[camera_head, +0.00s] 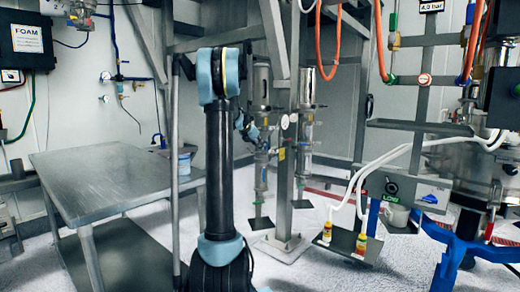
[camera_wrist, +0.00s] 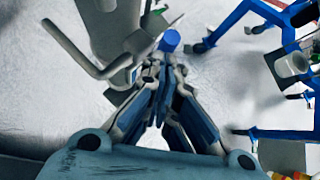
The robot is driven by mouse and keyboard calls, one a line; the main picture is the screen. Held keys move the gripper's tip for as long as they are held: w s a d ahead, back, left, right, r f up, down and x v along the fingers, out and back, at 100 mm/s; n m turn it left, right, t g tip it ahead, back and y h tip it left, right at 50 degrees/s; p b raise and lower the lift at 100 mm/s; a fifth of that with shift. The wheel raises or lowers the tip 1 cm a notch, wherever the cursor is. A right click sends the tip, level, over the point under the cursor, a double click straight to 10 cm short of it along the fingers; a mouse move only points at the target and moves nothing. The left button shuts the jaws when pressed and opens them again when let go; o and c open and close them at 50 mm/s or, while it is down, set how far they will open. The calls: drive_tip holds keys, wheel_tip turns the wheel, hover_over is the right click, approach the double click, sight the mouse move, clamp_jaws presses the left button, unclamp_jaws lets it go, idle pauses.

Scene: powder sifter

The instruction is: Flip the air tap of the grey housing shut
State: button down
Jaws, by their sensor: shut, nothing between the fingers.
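A grey box with a round dial marked LOW (camera_head: 390,187) hangs at right in the head view; I cannot tell if it is the grey housing, and no tap is clear there. My gripper (camera_wrist: 155,66) is shut and empty in the wrist view, pointing up the picture. A blue round knob (camera_wrist: 169,41) shows just beyond its fingertips; I cannot tell whether they touch, or whether it is the tap. A grey part (camera_wrist: 112,25) with a bent rod (camera_wrist: 72,48) lies to its left. In the head view my upright arm hides part of the scene; the gripper is small behind it.
A steel table (camera_head: 110,180) stands at left. A blue-legged stand (camera_head: 462,255) is at right.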

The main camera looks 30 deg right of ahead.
drive_tip(key=shift+w+d+r, duration=0.1)
drive_tip(key=shift+d+r, duration=0.15)
drive_tip(key=shift+r, duration=0.1)
drive_tip(key=a+f+v, duration=0.1)
drive_tip(key=v, duration=1.3)
drive_tip(key=shift+s+f, duration=0.15)
drive_tip(key=shift+s, duration=0.15)
